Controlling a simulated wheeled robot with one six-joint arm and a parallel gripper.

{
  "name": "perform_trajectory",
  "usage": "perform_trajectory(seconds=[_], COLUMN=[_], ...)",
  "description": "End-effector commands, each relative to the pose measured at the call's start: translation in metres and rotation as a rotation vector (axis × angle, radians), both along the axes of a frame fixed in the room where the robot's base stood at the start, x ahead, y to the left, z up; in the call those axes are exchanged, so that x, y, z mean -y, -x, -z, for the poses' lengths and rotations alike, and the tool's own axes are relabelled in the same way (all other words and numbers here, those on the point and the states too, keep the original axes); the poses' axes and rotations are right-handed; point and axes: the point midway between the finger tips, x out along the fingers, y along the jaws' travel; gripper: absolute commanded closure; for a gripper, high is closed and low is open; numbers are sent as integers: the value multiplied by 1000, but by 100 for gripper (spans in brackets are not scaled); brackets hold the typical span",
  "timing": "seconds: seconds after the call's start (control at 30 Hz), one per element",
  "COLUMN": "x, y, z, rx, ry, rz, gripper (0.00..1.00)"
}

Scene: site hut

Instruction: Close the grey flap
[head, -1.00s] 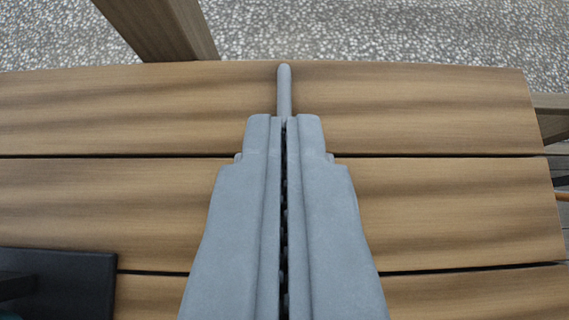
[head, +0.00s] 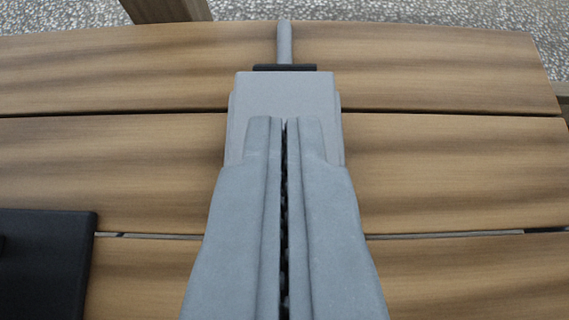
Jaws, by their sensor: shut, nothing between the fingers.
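A light grey flat-topped piece (head: 284,94), which looks like the grey flap, shows just beyond my fingertips. A dark strip (head: 285,68) runs along its far edge, and a thin grey rod (head: 285,42) sticks out beyond that, away from me. My gripper (head: 285,122) is shut and empty. Its fingers overlap the near part of the grey piece in the picture and hide it. I cannot tell whether they touch it, nor how far the flap stands open.
The grey piece is over a wooden plank top (head: 450,165) with dark gaps between boards. A black block or plate (head: 45,265) is at the lower left. A wooden post (head: 165,10) and pebbled ground (head: 400,10) show at the far side. The planks at the right look clear.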

Motion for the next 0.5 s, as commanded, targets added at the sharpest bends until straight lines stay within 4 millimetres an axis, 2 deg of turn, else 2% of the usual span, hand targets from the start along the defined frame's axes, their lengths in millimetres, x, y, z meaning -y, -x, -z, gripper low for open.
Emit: perform_trajectory(seconds=[0.5], x=[0], y=[19], z=[39], rx=[-4], ry=[-1], rz=[0], gripper=[100])
